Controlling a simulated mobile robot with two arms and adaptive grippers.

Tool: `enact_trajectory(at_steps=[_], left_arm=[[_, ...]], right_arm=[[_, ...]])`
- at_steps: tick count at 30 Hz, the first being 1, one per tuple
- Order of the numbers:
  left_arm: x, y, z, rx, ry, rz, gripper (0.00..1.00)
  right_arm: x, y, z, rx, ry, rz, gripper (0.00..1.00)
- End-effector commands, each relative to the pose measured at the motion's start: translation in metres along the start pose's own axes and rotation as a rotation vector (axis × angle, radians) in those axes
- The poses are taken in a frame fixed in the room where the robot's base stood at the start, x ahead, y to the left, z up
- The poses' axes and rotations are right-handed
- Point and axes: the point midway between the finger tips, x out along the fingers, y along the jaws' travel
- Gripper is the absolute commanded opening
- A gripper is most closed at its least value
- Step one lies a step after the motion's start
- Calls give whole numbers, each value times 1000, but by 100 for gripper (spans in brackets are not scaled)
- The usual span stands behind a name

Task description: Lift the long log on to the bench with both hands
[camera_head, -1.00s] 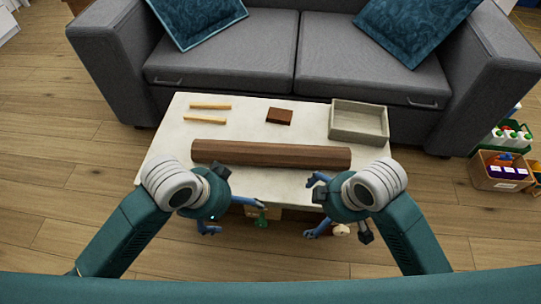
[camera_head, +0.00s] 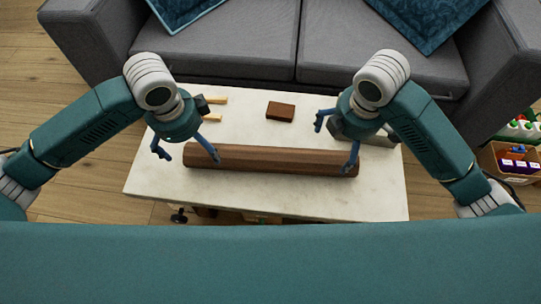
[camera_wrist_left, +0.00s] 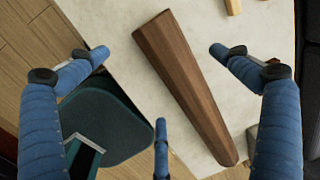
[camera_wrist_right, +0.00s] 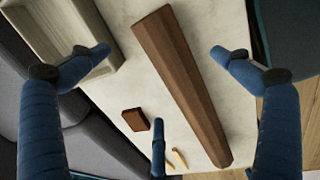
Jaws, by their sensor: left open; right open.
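The long brown log (camera_head: 270,159) lies flat across the white table (camera_head: 265,206), running left to right in the head view. My left gripper (camera_head: 187,154) is open above the log's left end. In the left wrist view the log (camera_wrist_left: 185,85) shows between the spread fingers, apart from them. My right gripper (camera_head: 337,140) is open above the log's right end. In the right wrist view the log (camera_wrist_right: 182,80) lies between its spread fingers. Neither gripper appears to touch the log. No separate bench can be made out with certainty.
A small brown block (camera_head: 280,111) and light sticks (camera_head: 214,100) lie behind the log. A grey tray (camera_wrist_right: 75,40) stands at the table's right rear, partly hidden by my right arm. A grey sofa (camera_head: 240,50) stands behind the table. A box of bottles (camera_head: 512,160) is at right.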

Motion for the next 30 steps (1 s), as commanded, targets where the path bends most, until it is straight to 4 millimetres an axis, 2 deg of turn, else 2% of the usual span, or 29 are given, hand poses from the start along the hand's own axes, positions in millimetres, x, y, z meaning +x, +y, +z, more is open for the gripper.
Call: enact_trajectory(at_steps=[5, 18, 24, 30], left_arm=[[16, 1, 0, -3, 0, 3, 100], [90, 1, 0, -2, 0, 3, 100], [105, 0, -1, -1, 1, 0, 100], [108, 0, 0, -1, 1, -1, 100]], right_arm=[[16, -1, 0, 3, 0, -4, 100], [90, -1, 0, 2, 1, -3, 100], [106, -1, -1, 2, 1, -1, 100], [108, 0, -1, 1, 1, 0, 100]])
